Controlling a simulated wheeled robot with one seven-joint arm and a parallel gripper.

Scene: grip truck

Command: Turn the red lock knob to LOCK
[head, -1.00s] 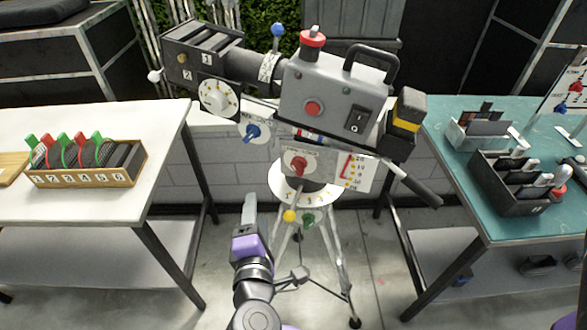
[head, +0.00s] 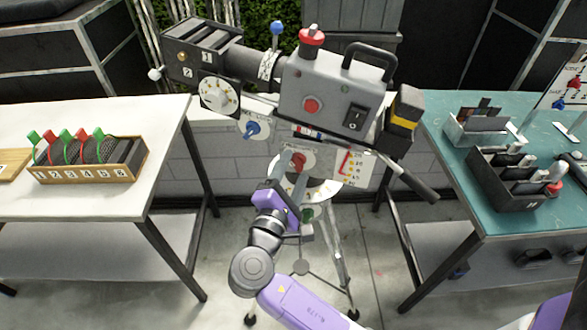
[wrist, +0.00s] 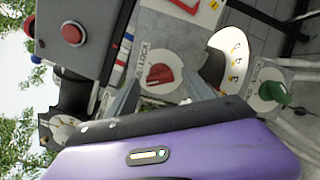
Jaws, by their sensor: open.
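The red lock knob (head: 298,160) sits on a pale plate at the lower side of the camera rig, above the tripod. The wrist view shows the red knob (wrist: 160,74) on a white dial with lettering that reads LOCK at its left. My gripper (head: 297,180) is just below and in front of the knob. In the wrist view its two grey fingers are spread, one at each side of the knob in the picture. I cannot tell whether they touch it. The gripper is open, and its body hides part of the tripod head.
A blue knob (head: 252,130) is left of the red one, and a green knob (wrist: 274,92) is at right in the wrist view. A black handle (head: 415,184) juts out at lower right. A white table (head: 90,205) and a teal table (head: 480,205) flank the rig.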

